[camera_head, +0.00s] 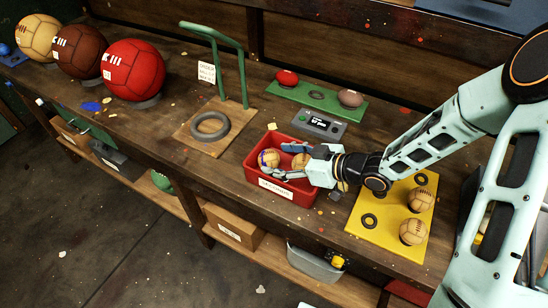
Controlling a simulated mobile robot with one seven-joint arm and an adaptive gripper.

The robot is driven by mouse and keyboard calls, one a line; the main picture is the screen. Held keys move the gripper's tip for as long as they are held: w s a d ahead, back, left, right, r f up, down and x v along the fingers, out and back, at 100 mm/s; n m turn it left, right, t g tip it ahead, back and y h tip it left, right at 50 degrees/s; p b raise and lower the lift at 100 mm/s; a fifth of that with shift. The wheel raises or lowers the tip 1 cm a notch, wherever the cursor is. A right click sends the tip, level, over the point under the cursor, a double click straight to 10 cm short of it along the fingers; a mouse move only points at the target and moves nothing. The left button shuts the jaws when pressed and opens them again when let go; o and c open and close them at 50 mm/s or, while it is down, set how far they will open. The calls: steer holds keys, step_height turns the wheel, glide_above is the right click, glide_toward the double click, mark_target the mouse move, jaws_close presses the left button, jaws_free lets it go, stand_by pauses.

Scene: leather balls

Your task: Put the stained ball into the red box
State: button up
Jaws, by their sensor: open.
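The red box (256,177) stands near the front edge of the workbench, with a white label on its front wall. A tan ball with a dark blue-purple stain (268,159) is inside it, at the left. Another tan ball (301,161) is in the box at the right, partly hidden by my gripper. My gripper (281,161) reaches into the box from the right with its fingers spread. The stained ball is at the fingertips; I cannot tell whether they touch it.
A yellow board (386,241) on the right holds tan balls (419,200) and black rings. Behind the box are a small grey display (318,124) and a green board (297,109) with two reddish balls. A green-handled stand (215,140) is left; large balls (134,70) stand farther left.

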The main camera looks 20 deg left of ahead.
steer(key=v, duration=0.9)
steer(key=shift+d+p, duration=0.3)
steer(key=shift+r, duration=0.1)
